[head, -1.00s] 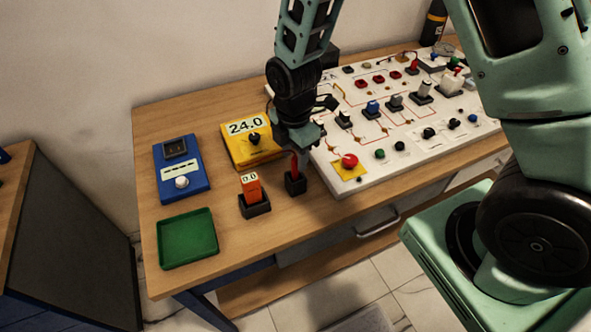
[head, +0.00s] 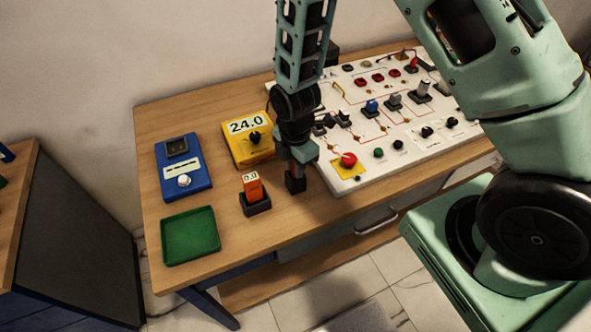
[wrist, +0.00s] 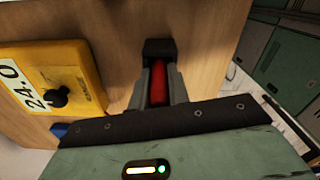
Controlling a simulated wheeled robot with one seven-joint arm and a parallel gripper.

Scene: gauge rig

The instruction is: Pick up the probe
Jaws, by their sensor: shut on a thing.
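The probe (wrist: 158,84) is a red stick standing upright in a small black holder (wrist: 159,48) on the wooden table. In the head view my gripper (head: 297,168) points down over the holder and hides most of the probe. The probe's lower end is inside the holder or hidden by it.
An orange meter reading 0.0 (head: 252,187) stands in a black holder just left. Behind are a yellow box reading 24.0 (head: 247,152) and a blue device (head: 183,181). A green tray (head: 190,250) lies front left. A white panel (head: 352,192) with several knobs is at right.

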